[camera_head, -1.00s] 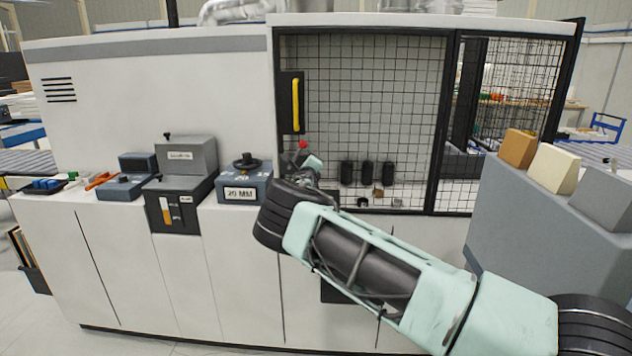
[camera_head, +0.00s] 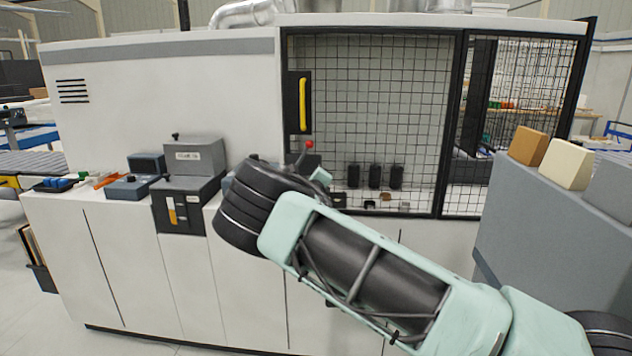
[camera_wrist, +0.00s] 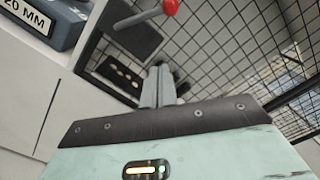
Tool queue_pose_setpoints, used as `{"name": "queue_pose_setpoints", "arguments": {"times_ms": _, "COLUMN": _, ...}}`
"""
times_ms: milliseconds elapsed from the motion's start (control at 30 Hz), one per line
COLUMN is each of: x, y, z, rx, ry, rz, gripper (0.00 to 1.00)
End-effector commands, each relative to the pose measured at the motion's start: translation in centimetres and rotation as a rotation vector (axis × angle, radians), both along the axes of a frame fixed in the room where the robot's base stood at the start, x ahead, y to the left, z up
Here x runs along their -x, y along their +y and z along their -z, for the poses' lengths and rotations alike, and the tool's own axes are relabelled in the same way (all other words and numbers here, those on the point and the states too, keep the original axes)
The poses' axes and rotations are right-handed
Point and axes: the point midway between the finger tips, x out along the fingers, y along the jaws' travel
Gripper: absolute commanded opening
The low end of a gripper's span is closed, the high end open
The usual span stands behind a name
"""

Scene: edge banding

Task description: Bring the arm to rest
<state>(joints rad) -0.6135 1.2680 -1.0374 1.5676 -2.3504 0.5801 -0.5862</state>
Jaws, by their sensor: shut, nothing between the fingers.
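My arm reaches in from the lower right of the head view, in front of the machine's white front (camera_head: 330,290). Beyond the fingertips are a dark panel with a row of pale holes (camera_wrist: 120,73) and a red-knobbed lever (camera_wrist: 169,7). I cannot tell the gap to them. The 20 MM block (camera_wrist: 45,18) shows at the upper left.
A mesh guard door (camera_head: 375,110) with a yellow handle (camera_head: 303,104) stands behind the arm. A grey control box (camera_head: 193,160) is left of the wrist. A grey stand (camera_head: 550,225) with orange, cream and grey blocks stands at the right.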

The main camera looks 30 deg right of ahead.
Motion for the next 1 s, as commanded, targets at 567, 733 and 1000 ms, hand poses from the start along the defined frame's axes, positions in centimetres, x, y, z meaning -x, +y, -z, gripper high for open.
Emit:
{"name": "queue_pose_setpoints", "arguments": {"times_ms": 567, "x": 0.5, "y": 0.2, "z": 0.0, "rx": 0.0, "ry": 0.0, "rz": 0.001, "gripper": 0.0}}
{"name": "queue_pose_setpoints", "arguments": {"times_ms": 733, "x": 1.3, "y": -0.4, "z": 0.1, "rx": -0.077, "ry": -0.032, "rz": 0.036, "gripper": 0.0}}
{"name": "queue_pose_setpoints", "arguments": {"times_ms": 1000, "x": 10.8, "y": -1.6, "z": 4.2, "rx": -0.789, "ry": -0.33, "rz": 0.412, "gripper": 0.0}}
